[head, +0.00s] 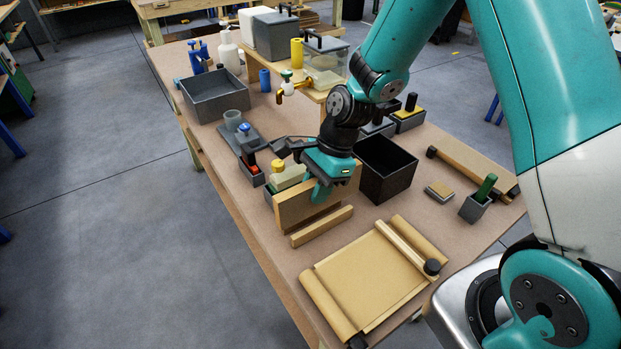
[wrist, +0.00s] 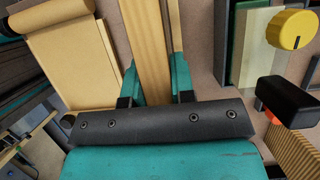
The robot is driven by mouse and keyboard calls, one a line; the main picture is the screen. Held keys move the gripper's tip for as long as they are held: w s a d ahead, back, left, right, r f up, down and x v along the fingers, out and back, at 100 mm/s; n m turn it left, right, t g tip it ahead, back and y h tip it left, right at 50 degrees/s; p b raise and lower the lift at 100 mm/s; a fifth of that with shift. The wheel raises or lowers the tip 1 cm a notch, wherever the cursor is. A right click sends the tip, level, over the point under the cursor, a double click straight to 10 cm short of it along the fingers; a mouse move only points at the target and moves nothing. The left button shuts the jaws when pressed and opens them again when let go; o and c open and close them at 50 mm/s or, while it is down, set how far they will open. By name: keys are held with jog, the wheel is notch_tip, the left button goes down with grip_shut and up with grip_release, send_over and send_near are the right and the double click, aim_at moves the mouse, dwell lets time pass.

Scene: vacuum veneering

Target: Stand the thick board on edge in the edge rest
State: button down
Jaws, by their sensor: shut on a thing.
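The thick board (head: 300,207) is a tan wooden slab standing on edge in my gripper (head: 322,188). In the wrist view, the top edge of the board (wrist: 148,45) runs between the two fingers of my gripper (wrist: 156,88), which are shut on it. A long low wooden bar (head: 322,226) lies in front of the board and parallel to it; it looks like part of the edge rest. The board's lower edge is close behind this bar. I cannot tell whether the board touches the rest or hangs just above it.
A tan sheet with rolled sides (head: 370,275) lies at the table's near end. A black open box (head: 385,168) stands right of my gripper. A block with a yellow knob (wrist: 292,30) stands close to the board. A grey bin (head: 215,95) stands farther back.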

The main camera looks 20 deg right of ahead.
aim_at(315, 209)
jog(key=shift+a+r, duration=0.1)
jog(key=shift+a, duration=0.1)
jog(key=shift+f, duration=0.2)
jog(key=shift+f+b, duration=1.4)
jog(key=shift+f, duration=1.25)
jog(key=shift+f+p, duration=0.15)
jog(key=shift+p, duration=0.2)
jog(key=c, duration=0.9)
grip_release()
jog(key=shift+s, duration=0.1)
jog(key=b+v, duration=0.1)
jog(key=v, duration=1.6)
jog(key=shift+r, duration=0.25)
